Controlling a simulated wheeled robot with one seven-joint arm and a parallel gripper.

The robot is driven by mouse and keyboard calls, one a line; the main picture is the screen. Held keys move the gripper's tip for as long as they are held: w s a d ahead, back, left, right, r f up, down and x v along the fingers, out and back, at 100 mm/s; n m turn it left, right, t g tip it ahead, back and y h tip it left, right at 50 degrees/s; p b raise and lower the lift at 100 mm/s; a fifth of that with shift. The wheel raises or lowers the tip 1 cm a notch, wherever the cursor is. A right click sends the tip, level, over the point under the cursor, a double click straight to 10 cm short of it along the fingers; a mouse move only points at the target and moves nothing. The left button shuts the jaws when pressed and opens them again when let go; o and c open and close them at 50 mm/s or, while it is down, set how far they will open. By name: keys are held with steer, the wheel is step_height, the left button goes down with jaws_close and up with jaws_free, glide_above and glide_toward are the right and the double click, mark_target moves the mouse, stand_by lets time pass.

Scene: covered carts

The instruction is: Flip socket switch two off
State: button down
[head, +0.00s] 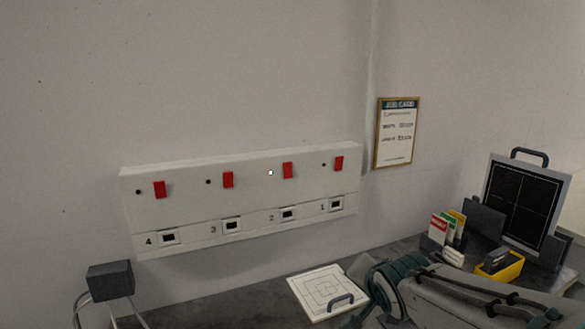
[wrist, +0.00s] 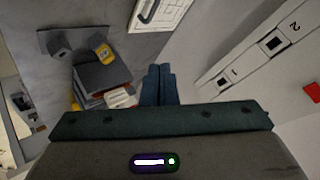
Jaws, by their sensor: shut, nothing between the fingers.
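Socket switch two (head: 288,170) is a red rocker on the white wall panel (head: 245,191), above the socket marked 2 (head: 288,214). The small light (head: 270,173) left of it is lit white. A red switch at the right edge of the wrist view (wrist: 312,92) lines up with socket 2 (wrist: 272,45) and appears to be the same one. My gripper (wrist: 157,72) is shut and empty, with its fingertips apart from the panel. In the head view my arm is at the lower right, below and to the right of the panel.
Red switches one (head: 339,163), three (head: 228,180) and four (head: 160,189) share the panel; their indicators are dark. A white board with a handle (head: 312,283) lies on the grey bench. A yellow bin (head: 508,268) and black-panelled stand (head: 523,203) are at right.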

mark_target(288, 174)
steer(key=w+a+r+m+t+y+p, duration=0.2)
steer(key=w+a+r+y, duration=0.1)
steer(key=r, duration=0.5)
steer(key=w+a+r+m+t+y+p, duration=0.3)
steer(key=w+a+r, duration=0.1)
steer(key=r, duration=0.5)
steer(key=shift+w+a+p, duration=0.3)
steer(key=shift+w+a, duration=0.1)
steer(key=shift+a, duration=0.45)
steer(key=p+x, duration=0.1)
steer(key=x, duration=1.3)
steer(key=shift+r, duration=0.2)
